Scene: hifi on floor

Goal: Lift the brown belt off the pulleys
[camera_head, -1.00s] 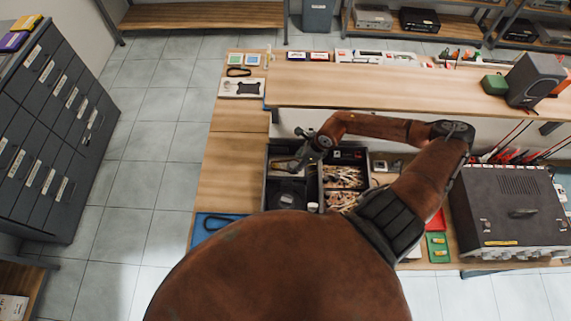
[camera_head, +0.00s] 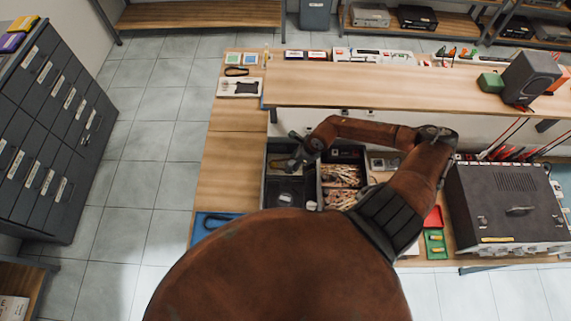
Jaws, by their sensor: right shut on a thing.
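My right gripper (camera_head: 291,160) reaches over the upper left part of an open black case (camera_head: 266,190) on the bench. Its fingers are small and dark here. They are shut on what appears to be the brown belt, though the belt is too small and covered to make out clearly. The pulleys cannot be told apart in the dark mechanism (camera_head: 284,188) below the gripper. My left gripper is not in view.
A blue mat (camera_head: 203,233) with a black loop lies left of the case. A large dark unit (camera_head: 508,205) stands at the right. A raised wooden shelf (camera_head: 390,85) runs behind. Bare wood (camera_head: 225,170) lies left of the case.

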